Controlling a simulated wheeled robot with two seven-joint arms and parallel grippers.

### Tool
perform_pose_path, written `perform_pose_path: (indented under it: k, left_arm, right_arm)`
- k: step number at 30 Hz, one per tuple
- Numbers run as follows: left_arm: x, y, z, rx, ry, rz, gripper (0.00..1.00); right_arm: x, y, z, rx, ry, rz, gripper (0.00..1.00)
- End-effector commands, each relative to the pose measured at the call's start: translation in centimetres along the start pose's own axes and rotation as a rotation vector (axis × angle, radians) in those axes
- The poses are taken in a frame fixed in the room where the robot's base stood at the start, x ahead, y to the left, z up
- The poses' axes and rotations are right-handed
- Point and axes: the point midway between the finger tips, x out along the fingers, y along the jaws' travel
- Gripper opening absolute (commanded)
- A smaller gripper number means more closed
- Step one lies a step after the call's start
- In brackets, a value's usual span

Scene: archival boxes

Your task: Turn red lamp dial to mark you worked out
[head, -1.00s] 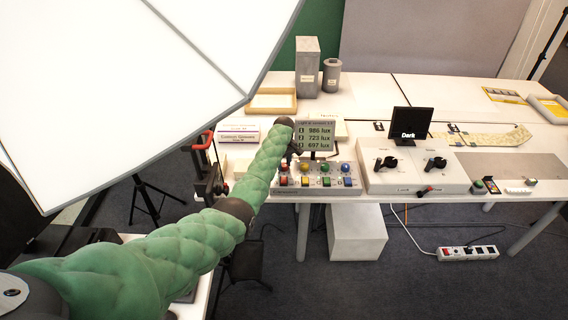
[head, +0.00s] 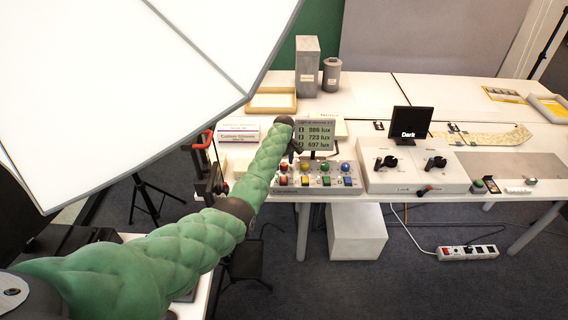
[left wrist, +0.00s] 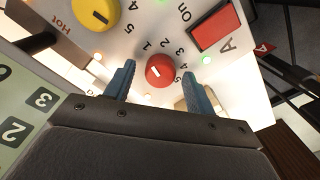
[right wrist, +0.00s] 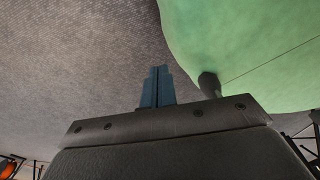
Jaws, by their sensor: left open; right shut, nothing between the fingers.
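The red lamp dial (left wrist: 160,70) sits on a pale control panel in the left wrist view, a short white bar on its face. Small printed numbers ring it; I cannot tell which one the bar points to. My left gripper (left wrist: 160,77) is open, its blue fingers on either side of the dial; contact is not clear. In the head view the left gripper (head: 296,150) is over the left end of the control box (head: 325,183), in front of the lux display (head: 316,137). My right gripper (right wrist: 157,73) is shut and empty, away from the panel.
A yellow dial (left wrist: 97,14) and a red square button (left wrist: 214,28) flank the red dial. A white box with black knobs (head: 410,178) stands to the right on the table. A large white light panel (head: 130,80) fills the upper left.

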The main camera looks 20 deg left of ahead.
Motion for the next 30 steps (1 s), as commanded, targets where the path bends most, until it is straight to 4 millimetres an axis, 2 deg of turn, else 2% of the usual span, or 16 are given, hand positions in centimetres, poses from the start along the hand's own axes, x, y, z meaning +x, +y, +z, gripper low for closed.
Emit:
perform_pose_path:
  k: [5,9,16,21,30]
  left_arm:
    - [-1.7,0.1,0.0,0.000,0.002,0.003,0.55]
    - [-3.8,0.1,-0.1,0.000,0.003,0.004,0.55]
    - [-6.7,0.1,0.0,0.000,0.001,0.002,0.55]
    - [-7.4,0.1,0.0,0.000,0.001,0.001,0.55]
    - [-7.5,0.0,0.0,0.000,0.000,0.000,0.55]
  right_arm:
    - [0.6,-0.1,-0.7,0.001,0.002,0.000,0.00]
    - [0.6,-0.2,-3.7,0.002,0.026,-0.001,0.00]
    - [0.6,-0.1,-6.2,0.002,0.041,0.000,0.00]
    - [0.5,-0.1,-6.9,0.002,0.046,0.000,0.00]
    - [0.4,-0.1,-6.8,0.002,0.045,0.001,0.00]
